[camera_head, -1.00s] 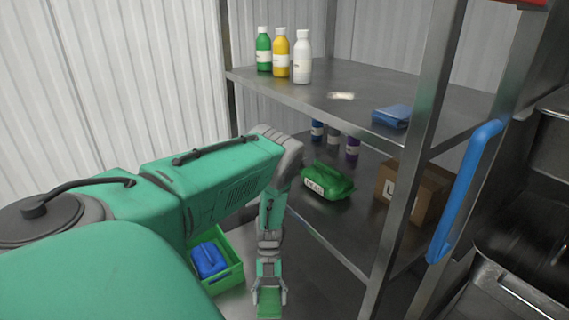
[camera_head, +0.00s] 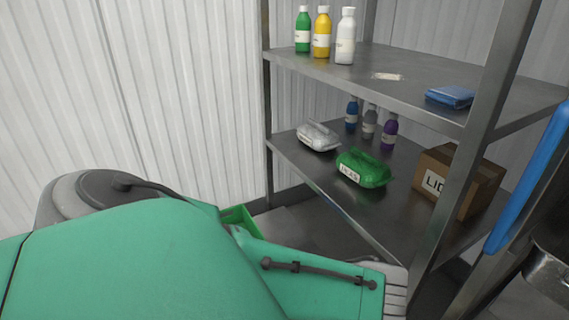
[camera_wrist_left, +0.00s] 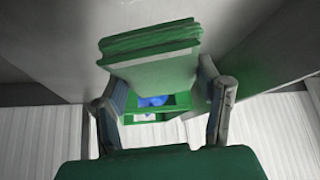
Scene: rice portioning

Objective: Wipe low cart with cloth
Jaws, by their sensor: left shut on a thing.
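In the left wrist view, my left gripper (camera_wrist_left: 160,72) is shut on a folded green cloth (camera_wrist_left: 150,40), which shows as a stack of layers beyond the fingers. The head view shows my green left arm across the bottom, but its gripper is out of sight there. My right gripper is in neither view. A low grey flat surface (camera_head: 310,228) shows beside the rack behind my arm; I cannot tell whether it is the low cart. A green crate (camera_head: 238,214) is mostly hidden by my arm; in the wrist view, a green crate (camera_wrist_left: 182,101) holds something blue.
A metal rack (camera_head: 405,70) holds bottles (camera_head: 345,38) and a blue folded item (camera_head: 450,96) above. Its lower shelf has green (camera_head: 362,169) and silver (camera_head: 318,137) packs, more bottles and a cardboard box (camera_head: 458,182). A blue handle (camera_head: 530,175) stands at right.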

